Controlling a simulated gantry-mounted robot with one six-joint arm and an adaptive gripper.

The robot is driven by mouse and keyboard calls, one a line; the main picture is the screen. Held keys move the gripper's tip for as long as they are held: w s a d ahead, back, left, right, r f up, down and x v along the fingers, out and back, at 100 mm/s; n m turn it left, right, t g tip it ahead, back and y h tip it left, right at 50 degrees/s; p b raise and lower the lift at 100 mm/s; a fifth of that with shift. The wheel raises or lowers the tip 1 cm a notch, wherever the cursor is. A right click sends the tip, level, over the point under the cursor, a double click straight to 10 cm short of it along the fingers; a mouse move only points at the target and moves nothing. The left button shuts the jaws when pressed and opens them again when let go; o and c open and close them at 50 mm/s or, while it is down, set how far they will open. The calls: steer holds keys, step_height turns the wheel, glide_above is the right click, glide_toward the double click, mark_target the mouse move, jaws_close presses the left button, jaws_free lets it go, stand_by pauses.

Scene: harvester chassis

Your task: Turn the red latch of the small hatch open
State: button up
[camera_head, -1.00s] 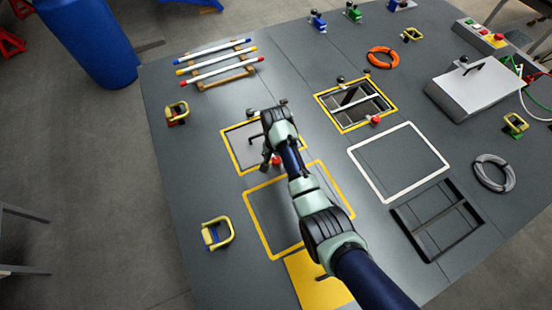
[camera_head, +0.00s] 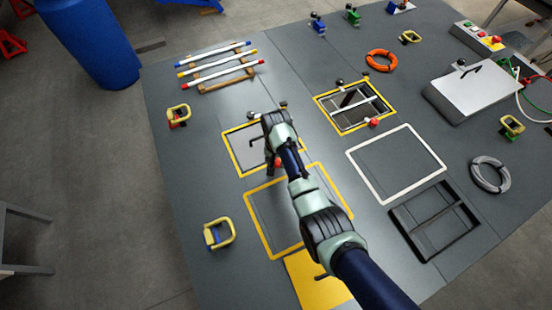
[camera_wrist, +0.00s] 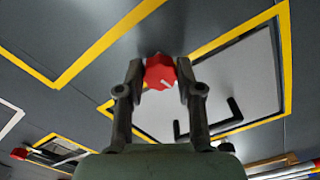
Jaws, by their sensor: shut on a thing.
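The small hatch (camera_wrist: 238,75) is a grey panel in a yellow frame with a dark bent handle (camera_wrist: 212,118). In the head view the hatch (camera_head: 241,154) is partly hidden by my arm. The red latch (camera_wrist: 160,72) sits at the hatch's frame edge, with a pale line on its face. My gripper (camera_wrist: 160,80) is shut on the red latch, one finger on each side of it. In the head view my gripper (camera_head: 275,160) shows at the near right part of the hatch, with a bit of red at its tip.
A larger yellow-framed panel (camera_head: 270,215) lies nearer. An open yellow-framed hatch (camera_head: 352,108) with a red knob (camera_head: 374,122) lies to the right. A yellow-handled clamp (camera_head: 217,234) stands at the lower left. Striped rods (camera_head: 218,72) lie on a rack at the back.

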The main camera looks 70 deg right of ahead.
steer(key=n+p, duration=0.2)
steer(key=n, duration=0.1)
steer(key=shift+r+n, duration=0.2)
steer(key=shift+n, duration=0.1)
steer(key=n+p, duration=0.1)
steer(key=n, duration=0.3)
steer(key=shift+n+p, duration=0.3)
steer(key=shift+p, duration=0.1)
steer(key=n, duration=0.3)
steer(key=shift+s+d+f+p, duration=0.1)
steer(key=shift+p, duration=0.3)
steer(key=shift+n, duration=2.1)
steer(key=o, duration=1.2)
steer(key=shift+c, duration=0.2)
step_height(320, 180, up, 12)
